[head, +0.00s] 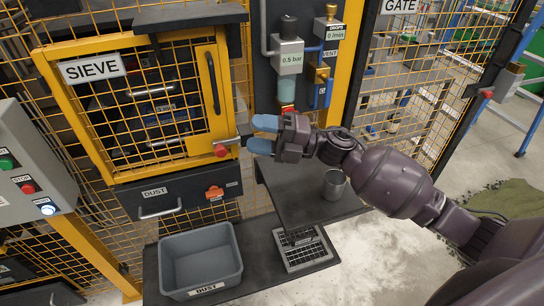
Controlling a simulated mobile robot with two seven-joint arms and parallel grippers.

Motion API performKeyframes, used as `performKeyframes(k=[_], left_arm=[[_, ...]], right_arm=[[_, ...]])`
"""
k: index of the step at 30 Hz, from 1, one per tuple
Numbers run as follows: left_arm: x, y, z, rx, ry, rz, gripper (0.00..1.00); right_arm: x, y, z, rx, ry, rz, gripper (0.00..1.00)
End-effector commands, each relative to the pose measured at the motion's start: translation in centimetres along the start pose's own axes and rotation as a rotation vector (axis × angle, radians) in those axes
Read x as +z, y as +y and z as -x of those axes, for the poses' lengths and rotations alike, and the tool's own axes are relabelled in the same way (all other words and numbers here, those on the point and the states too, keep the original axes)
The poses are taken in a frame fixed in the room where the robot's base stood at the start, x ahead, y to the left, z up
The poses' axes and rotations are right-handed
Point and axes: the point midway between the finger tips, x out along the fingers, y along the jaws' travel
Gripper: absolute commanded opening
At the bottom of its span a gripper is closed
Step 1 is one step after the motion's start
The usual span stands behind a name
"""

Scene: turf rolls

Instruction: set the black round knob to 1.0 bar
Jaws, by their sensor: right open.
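The black round knob (289,24) sits on top of the grey regulator (288,55) on the dark panel at the upper middle. The regulator's display reads 0.5 bar. My right gripper (263,134) reaches in from the right and is below the regulator, apart from the knob. Its two blue-tipped fingers are spread and point left, with nothing between them. My left gripper does not show.
A yellow sieve cage (221,80) with a handle stands left of the panel. A valve with a 0 l/min display (335,31) is right of the regulator. Below are a grey dust bin (238,262), a metal cup (334,185) and a dark shelf (290,200).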

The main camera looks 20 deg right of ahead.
Motion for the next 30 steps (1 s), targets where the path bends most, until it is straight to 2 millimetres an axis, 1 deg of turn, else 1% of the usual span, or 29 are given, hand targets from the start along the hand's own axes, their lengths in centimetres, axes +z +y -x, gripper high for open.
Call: performKeyframes(k=[1,3,9,15,23,24,26,27,30], left_arm=[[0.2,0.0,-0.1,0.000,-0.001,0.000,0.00],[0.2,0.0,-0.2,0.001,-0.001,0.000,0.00],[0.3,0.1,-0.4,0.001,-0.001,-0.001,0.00],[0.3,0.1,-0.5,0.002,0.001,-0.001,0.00],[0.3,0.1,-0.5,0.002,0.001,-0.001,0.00],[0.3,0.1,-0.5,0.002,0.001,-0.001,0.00],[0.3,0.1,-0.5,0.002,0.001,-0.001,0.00],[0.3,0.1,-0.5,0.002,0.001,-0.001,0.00],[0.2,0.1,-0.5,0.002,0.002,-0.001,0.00]], right_arm=[[-0.2,-0.8,0.4,0.020,-0.038,-0.041,0.54],[-0.2,-1.6,0.8,0.045,-0.088,-0.090,0.54],[-0.3,-3.2,2.1,0.094,-0.199,-0.196,0.54],[-0.3,-3.9,2.6,0.114,-0.250,-0.242,0.54],[-0.3,-4.0,2.7,0.115,-0.255,-0.246,0.54],[-0.3,-4.0,2.7,0.115,-0.255,-0.246,0.57],[-0.3,-4.0,2.7,0.115,-0.254,-0.246,0.66],[-0.3,-4.0,2.7,0.115,-0.254,-0.246,0.69],[-0.3,-3.9,2.6,0.115,-0.254,-0.244,0.69]])
